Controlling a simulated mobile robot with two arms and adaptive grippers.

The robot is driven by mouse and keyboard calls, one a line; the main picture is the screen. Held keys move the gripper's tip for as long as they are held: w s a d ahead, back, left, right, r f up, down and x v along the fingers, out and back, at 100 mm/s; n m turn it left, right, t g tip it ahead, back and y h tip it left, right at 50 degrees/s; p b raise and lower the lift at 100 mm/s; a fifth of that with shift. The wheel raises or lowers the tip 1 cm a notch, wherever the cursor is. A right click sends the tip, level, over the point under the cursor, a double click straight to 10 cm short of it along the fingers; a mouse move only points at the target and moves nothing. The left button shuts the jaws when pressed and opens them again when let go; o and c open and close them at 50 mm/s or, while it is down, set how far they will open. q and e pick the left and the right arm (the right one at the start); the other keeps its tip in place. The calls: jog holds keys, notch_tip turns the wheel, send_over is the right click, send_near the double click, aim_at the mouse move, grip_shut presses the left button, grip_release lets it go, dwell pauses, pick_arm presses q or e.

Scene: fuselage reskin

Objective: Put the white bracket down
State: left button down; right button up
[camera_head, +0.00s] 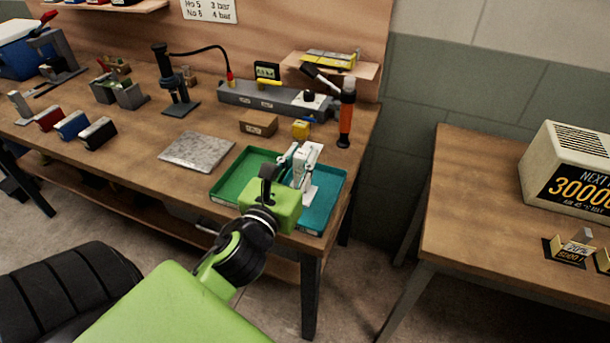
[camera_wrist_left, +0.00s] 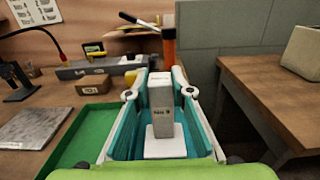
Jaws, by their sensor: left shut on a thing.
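The white bracket (camera_head: 309,163) has an upright block and a flat foot. It is upright over the teal tray (camera_head: 325,207) near the right end of the workbench. In the left wrist view the bracket (camera_wrist_left: 160,108) stands between the two fingers, its foot toward me. My left gripper (camera_head: 300,160) is shut on it. I cannot tell whether the foot touches the tray floor. My green wrist hides part of both trays' near edges. My right gripper is not in view.
A green tray (camera_head: 231,178) adjoins the teal one on the left. A grey plate (camera_head: 197,151), a cardboard box (camera_head: 259,123) and a yellow block (camera_head: 301,129) lie nearby. An orange-handled tool (camera_head: 346,115) stands upright behind the trays. A second table (camera_head: 470,205) is at right, across a gap.

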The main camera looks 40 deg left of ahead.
pick_arm(q)
jog(key=shift+w+d+f, duration=0.15)
jog(key=shift+f, duration=0.05)
jog(key=shift+w+d+f+b, duration=0.15)
jog(key=shift+f+b, duration=0.2)
jog(key=shift+f, duration=1.35)
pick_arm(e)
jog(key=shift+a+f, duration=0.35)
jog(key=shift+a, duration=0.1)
pick_arm(q)
jog(key=shift+f, duration=0.15)
jog(key=c, duration=1.8)
grip_release()
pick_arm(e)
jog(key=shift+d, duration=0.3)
